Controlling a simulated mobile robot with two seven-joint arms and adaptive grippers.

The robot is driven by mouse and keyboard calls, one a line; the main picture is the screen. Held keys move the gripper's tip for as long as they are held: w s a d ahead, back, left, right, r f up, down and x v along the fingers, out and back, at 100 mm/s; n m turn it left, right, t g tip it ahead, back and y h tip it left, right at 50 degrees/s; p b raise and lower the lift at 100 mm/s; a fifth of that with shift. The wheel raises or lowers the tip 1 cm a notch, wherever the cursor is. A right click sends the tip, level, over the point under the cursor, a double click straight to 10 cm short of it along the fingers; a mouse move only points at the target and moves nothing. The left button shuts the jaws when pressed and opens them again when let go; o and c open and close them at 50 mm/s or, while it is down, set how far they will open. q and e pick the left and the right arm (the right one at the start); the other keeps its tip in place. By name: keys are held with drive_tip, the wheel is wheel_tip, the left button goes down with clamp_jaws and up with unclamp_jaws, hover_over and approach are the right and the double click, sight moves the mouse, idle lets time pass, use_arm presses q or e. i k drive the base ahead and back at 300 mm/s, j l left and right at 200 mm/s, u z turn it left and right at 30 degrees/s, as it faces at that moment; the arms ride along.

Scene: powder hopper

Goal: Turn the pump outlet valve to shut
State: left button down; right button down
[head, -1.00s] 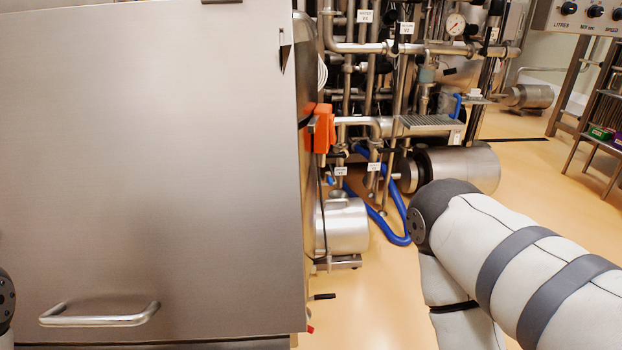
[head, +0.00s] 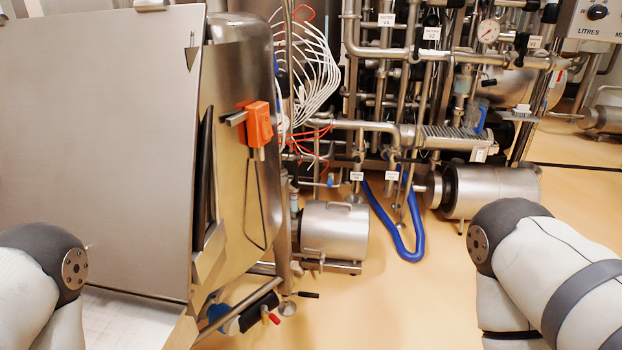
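The pipework stands right of the large steel hopper. Small white tags hang on it, a lower left tag (head: 357,176) and a lower right tag (head: 391,176); their print is too small to read. A steel pump or motor body (head: 336,232) sits low below the tags. A second steel cylinder (head: 492,190) lies further right. Small black valve handles show among the pipes, but I cannot tell which one is the pump outlet valve or how it stands. Both my forearms show at the lower left and lower right; neither gripper is in view.
The steel hopper (head: 95,150) fills the left, with an orange box (head: 258,123) on its side. A red-tipped handle (head: 272,318) is low at its base. A blue hose (head: 405,242) loops onto the floor. Open yellow floor (head: 390,310) lies between hopper and right arm.

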sight(295, 184)
drive_tip(key=k+l, duration=0.1)
drive_tip(key=l, duration=0.3)
drive_tip(key=i+l+z, duration=0.3)
drive_tip(key=i, duration=0.25)
drive_tip(key=i+l+u, duration=0.2)
drive_tip(key=i+l, duration=0.35)
drive_tip(key=i, duration=0.25)
drive_tip(key=i+l+u, duration=0.2)
drive_tip(key=i+l, duration=0.45)
drive_tip(key=i+l+u, duration=0.55)
drive_tip(key=u, duration=0.15)
